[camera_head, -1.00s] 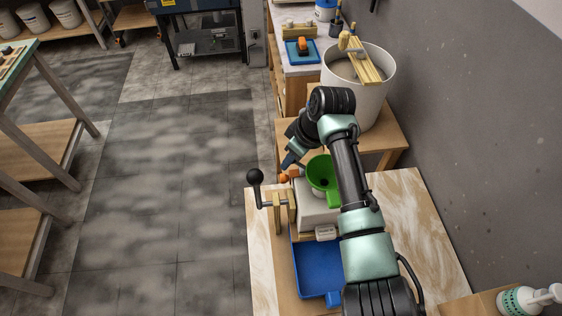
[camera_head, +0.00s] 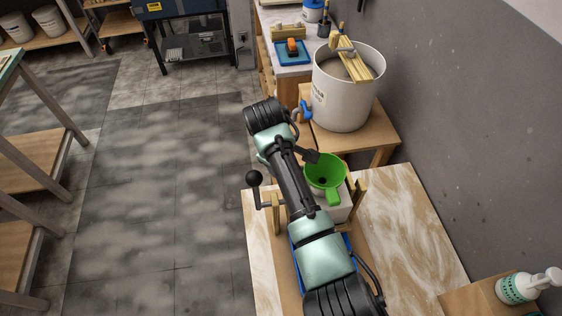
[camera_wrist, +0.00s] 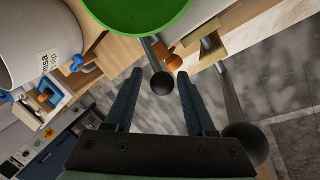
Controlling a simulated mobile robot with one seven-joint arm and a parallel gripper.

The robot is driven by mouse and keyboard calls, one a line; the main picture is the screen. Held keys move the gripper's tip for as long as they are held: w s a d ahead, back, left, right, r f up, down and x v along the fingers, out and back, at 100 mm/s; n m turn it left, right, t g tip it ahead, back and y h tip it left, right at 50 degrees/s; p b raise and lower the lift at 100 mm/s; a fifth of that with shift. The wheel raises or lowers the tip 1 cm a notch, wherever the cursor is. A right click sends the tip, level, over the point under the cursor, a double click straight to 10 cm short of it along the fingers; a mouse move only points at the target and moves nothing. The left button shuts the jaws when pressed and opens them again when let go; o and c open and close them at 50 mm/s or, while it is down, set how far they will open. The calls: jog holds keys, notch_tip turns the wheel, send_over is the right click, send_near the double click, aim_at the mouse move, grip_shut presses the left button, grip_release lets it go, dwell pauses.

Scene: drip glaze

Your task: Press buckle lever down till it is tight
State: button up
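In the wrist view a metal lever with a black ball end (camera_wrist: 163,83), which appears to be the buckle lever, juts out from under the green funnel (camera_wrist: 140,12). My gripper (camera_wrist: 160,72) is open, with one dark blue finger on each side of the ball. The ball looks near the fingertips; I cannot tell whether either finger touches it. An orange part (camera_wrist: 170,60) sits just behind the lever. In the head view the green funnel (camera_head: 325,172) stands on a pale box, and my arm hides the lever and fingertips.
A crank with a black ball knob (camera_head: 254,178) stands left of my arm; its knob (camera_wrist: 243,143) is close to my right finger in the wrist view. A white bucket (camera_head: 340,105) with a blue tap stands behind. The wooden tabletop (camera_head: 410,230) is clear at right.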

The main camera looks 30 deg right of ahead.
jog(key=shift+o, duration=0.3)
jog(key=b+v, duration=0.2)
jog(key=v, duration=1.1)
jog(key=shift+w, duration=0.1)
